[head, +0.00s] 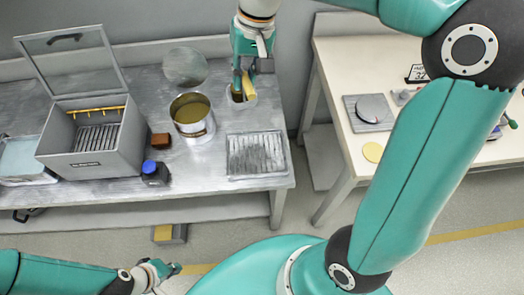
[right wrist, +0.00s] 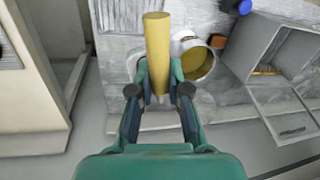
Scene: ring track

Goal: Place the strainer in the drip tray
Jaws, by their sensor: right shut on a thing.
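My right gripper (head: 243,80) is over the back right of the metal bench, shut on a yellow cylinder (right wrist: 158,42) that looks like the strainer's handle. The cylinder also shows between the fingers in the head view. A pale round vessel (head: 250,102) sits just under this gripper; whether the strainer's lower part is inside it is hidden. The drip tray (head: 232,176), a flat metal tray with a ribbed grate, lies empty at the bench's front right, nearer me than the gripper. My left gripper (head: 168,277) is low at the bottom left, apart from the bench, empty with its fingers spread.
A metal pot (head: 196,131) of yellow liquid stands left of the tray. A blue-capped bottle (head: 154,175), a brown block (head: 161,140) and an open-lidded grey box (head: 90,158) are further left. A grey round disc (head: 185,66) is behind the pot. A second table (head: 345,62) stands right across a gap.

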